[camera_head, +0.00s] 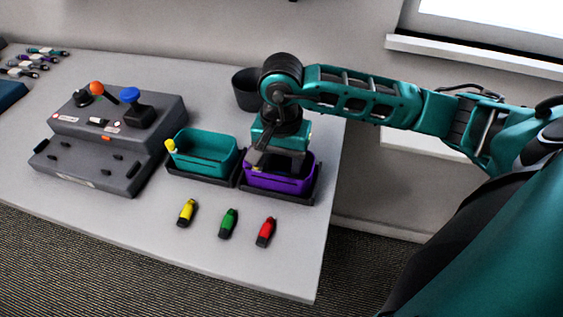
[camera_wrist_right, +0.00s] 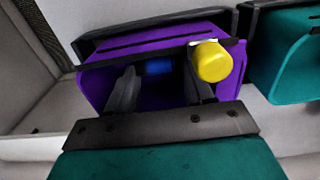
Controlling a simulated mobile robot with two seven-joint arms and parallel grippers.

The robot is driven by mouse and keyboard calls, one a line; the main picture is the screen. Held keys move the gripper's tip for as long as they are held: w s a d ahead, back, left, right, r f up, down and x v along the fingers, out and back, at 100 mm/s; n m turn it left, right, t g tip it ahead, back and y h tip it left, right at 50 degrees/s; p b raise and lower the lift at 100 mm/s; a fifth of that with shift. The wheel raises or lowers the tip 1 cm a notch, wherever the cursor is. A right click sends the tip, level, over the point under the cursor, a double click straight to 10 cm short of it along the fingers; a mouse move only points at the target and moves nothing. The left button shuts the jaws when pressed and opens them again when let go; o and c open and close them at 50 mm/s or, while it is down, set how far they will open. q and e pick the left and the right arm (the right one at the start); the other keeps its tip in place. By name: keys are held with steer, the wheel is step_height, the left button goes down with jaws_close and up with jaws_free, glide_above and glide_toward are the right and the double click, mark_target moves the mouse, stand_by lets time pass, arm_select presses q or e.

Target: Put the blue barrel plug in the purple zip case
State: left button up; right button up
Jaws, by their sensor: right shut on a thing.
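The purple zip case (camera_head: 278,185) stands open in a dark tray near the table's right edge. It also fills the middle of the right wrist view (camera_wrist_right: 105,82), with a yellow knob (camera_wrist_right: 213,61) on its rim. My right gripper (camera_head: 262,160) points down into the case's opening. In the right wrist view its two fingers (camera_wrist_right: 160,82) reach inside the case walls. The blue barrel plug (camera_wrist_right: 158,66) shows between the fingers, held by them. Most of the plug is hidden, and I cannot tell whether it touches the case floor. My left gripper is not in view.
A teal case (camera_head: 205,155) stands just left of the purple one. Yellow (camera_head: 187,212), green (camera_head: 228,223) and red (camera_head: 266,232) plugs lie in front. A grey control box (camera_head: 110,150) is at left, and a dark cup (camera_head: 245,90) behind.

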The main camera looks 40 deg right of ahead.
steer(key=shift+f, duration=0.2)
steer(key=o, duration=1)
steer(key=shift+r, duration=0.2)
step_height(320, 180, up, 12)
steer(key=shift+r, duration=0.1)
